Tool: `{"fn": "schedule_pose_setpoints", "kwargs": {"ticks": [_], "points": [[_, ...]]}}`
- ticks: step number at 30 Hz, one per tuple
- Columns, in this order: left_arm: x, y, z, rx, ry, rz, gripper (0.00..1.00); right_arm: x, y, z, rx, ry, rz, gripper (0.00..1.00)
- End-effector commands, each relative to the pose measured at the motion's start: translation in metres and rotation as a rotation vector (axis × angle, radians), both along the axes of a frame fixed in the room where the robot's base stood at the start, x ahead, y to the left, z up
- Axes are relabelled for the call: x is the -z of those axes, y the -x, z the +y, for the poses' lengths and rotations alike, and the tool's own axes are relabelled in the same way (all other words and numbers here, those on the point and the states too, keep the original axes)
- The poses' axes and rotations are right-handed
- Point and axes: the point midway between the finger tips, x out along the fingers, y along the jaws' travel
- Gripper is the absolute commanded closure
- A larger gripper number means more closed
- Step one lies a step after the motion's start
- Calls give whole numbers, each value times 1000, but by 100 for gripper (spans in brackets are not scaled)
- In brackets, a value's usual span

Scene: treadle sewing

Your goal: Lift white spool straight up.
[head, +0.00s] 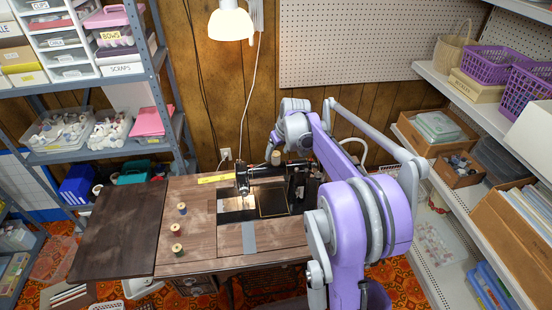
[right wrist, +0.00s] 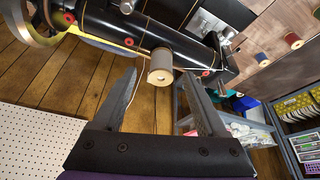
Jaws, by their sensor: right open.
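The white spool (right wrist: 160,67) sits on top of the black sewing machine (right wrist: 150,35), with thread running from it. In the head view, the spool (head: 276,157) shows as a small pale shape on the machine's arm (head: 262,172). My right gripper (right wrist: 158,78) is open, its two fingers pointing at the spool from either side. The spool shows in the gap between the fingertips, and I see no finger clearly touching it. In the head view my right arm reaches over the machine's right side, and its gripper is mostly hidden behind the wrist. My left gripper is out of view.
A lamp (head: 230,22) hangs above. Shelves stand on both sides, and a pegboard (head: 370,40) covers the back wall.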

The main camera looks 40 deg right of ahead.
Motion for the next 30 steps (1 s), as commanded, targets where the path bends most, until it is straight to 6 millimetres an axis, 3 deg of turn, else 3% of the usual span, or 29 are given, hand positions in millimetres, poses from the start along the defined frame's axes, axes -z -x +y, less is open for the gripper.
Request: {"fn": "schedule_pose_setpoints", "kwargs": {"ticks": [6,14,26,27,30], "points": [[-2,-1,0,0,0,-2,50,25,-10,0,-1,1,-1,26],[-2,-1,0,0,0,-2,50,28,-10,0,0,0,0,26],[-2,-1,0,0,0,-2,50,27,-10,0,0,0,0,96],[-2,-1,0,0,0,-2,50,27,-10,0,0,0,0,100],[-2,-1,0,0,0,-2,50,27,-10,0,0,0,0,100]]}}
